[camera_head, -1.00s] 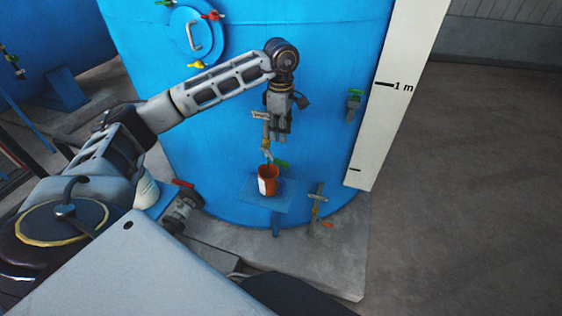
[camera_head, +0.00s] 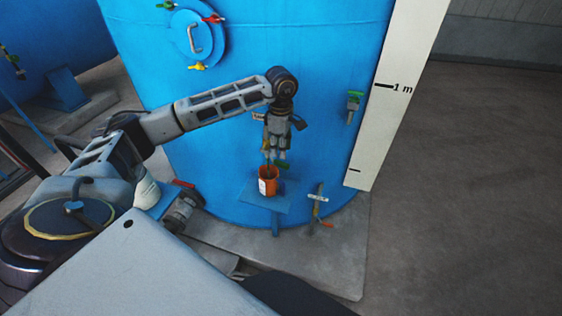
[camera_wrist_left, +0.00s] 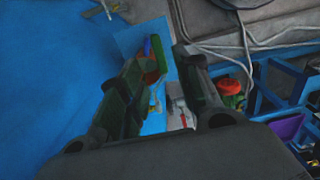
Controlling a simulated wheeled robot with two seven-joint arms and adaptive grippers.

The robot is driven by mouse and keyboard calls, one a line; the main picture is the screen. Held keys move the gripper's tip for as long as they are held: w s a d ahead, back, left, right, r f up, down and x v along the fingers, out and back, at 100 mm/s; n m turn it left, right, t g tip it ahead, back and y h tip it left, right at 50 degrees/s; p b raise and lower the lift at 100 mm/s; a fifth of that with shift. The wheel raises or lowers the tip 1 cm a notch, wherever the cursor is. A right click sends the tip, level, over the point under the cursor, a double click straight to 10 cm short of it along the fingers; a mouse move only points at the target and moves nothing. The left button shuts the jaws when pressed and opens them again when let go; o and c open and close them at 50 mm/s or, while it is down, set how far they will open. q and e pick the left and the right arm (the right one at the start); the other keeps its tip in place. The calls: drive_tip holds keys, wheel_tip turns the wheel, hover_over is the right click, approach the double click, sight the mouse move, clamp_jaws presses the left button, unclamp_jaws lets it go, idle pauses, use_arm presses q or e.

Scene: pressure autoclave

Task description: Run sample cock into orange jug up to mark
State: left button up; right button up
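The orange jug (camera_head: 268,184), with a white patch on its front, stands upright on the small blue shelf (camera_head: 260,201) at the foot of the blue vessel. My left gripper (camera_head: 274,160) points down just above and behind the jug and covers most of the sample cock. A green handle (camera_head: 282,166) shows by its fingertips. In the left wrist view its two fingers (camera_wrist_left: 172,62) stand apart, with a green piece beside the left one; contact is unclear. The jug's inside and level cannot be made out. My right gripper is out of view.
The blue vessel (camera_head: 300,90) stands close behind the gripper. A green-handled valve (camera_head: 354,102) and a white scale board (camera_head: 396,95) are to the right. A low pipe fitting with an orange handle (camera_head: 318,208) stands right of the shelf. The floor at right is clear.

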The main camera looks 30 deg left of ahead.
sight(281, 162)
use_arm(q)
drive_tip(key=shift+f+p, duration=0.65)
drive_tip(key=shift+f, duration=3.1)
clamp_jaws()
